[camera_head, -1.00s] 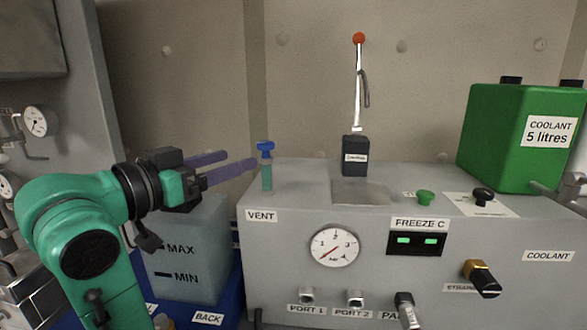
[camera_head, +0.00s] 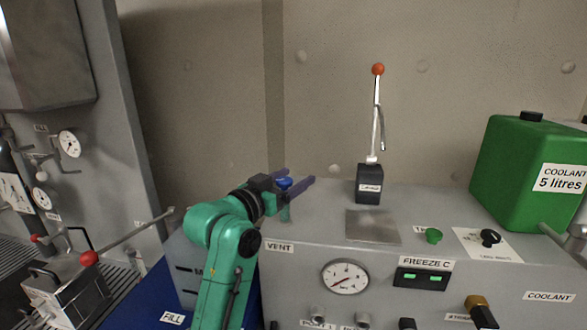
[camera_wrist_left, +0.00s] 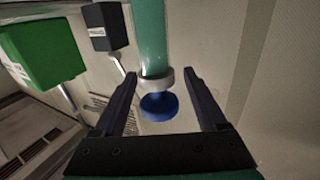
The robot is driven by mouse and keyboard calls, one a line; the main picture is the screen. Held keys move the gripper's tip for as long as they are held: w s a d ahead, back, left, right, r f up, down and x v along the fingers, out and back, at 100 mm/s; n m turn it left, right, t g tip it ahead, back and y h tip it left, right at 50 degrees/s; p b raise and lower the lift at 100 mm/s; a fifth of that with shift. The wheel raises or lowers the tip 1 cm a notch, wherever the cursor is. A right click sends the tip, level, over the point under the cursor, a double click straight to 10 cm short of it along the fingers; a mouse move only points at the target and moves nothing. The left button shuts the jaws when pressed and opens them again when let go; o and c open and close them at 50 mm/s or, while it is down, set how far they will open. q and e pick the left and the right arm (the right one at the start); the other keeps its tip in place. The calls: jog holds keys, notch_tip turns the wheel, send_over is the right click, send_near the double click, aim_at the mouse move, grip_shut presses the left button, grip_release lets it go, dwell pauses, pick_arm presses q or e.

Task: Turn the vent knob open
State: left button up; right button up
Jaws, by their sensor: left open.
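The blue vent knob (camera_head: 284,184) tops a short green pipe at the left corner of the grey machine, above the VENT label (camera_head: 279,247). In the left wrist view the knob (camera_wrist_left: 159,107) lies between the two fingers, with a grey collar and the green pipe (camera_wrist_left: 152,40) beyond it. My left gripper (camera_head: 295,184) is open, its purple fingers on either side of the knob. Gaps show between the knob and both fingers in the left wrist view. In the head view the gripper partly hides the pipe. My right gripper is not in view.
A green coolant tank (camera_head: 515,170) stands at the right. A pressure gauge (camera_head: 345,277) is on the front panel. The machine top near the metal plate is clear.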

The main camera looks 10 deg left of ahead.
pick_arm(q)
jog(key=shift+r, duration=0.1)
grip_shut()
dwell(1.2)
grip_release()
jog(key=b+v, duration=1.2)
jog(key=v, duration=0.2)
jog(key=shift+s+a, duration=0.15)
jog(key=shift+s, duration=0.1)
